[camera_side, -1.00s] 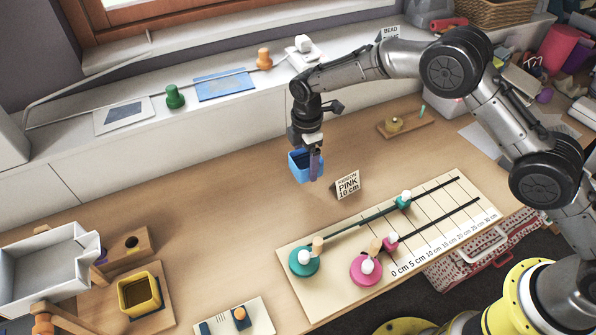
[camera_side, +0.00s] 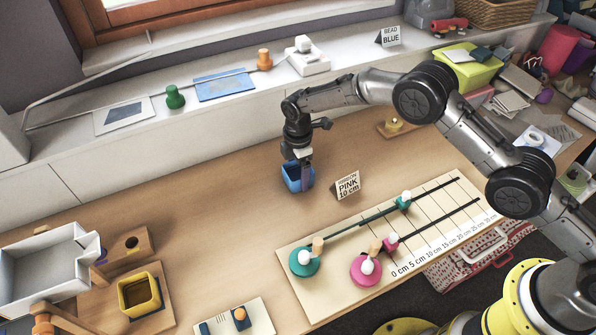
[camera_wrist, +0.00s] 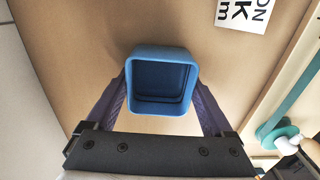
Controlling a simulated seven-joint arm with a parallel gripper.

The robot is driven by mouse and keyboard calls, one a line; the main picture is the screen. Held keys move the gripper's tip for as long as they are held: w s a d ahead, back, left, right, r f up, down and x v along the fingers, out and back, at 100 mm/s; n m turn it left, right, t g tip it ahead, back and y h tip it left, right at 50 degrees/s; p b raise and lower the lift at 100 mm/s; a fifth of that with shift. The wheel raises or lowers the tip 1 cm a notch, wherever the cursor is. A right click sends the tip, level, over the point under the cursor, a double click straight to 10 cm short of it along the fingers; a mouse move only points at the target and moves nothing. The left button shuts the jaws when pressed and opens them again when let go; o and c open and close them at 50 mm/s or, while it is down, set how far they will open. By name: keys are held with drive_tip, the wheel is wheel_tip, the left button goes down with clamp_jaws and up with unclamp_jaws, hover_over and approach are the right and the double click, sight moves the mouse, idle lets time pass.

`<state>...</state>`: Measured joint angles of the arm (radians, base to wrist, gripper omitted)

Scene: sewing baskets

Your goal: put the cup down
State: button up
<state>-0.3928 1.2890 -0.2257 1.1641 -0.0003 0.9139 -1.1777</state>
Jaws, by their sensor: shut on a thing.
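The blue cup (camera_side: 298,176) is square with rounded corners and stands upright on or just above the wooden table; I cannot tell whether its base touches. In the wrist view, the cup (camera_wrist: 162,52) looks empty, with its open top facing the camera. My gripper (camera_side: 300,166) comes down from above and is shut on the cup. In the wrist view, the purple fingers of my gripper (camera_wrist: 162,95) press on its left and right sides.
A "PINK 10 cm" card (camera_side: 347,186) stands just right of the cup. The ribbon measuring board (camera_side: 300,250) lies in front of it. A yellow cup (camera_side: 139,294) sits on a wooden stand at the lower left. The table left of the blue cup is clear.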

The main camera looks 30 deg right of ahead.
drive_tip(key=shift+f, duration=0.15)
drive_tip(key=o, duration=1.1)
wheel_tip(320, 180, up, 12)
drive_tip(key=shift+r, duration=0.2)
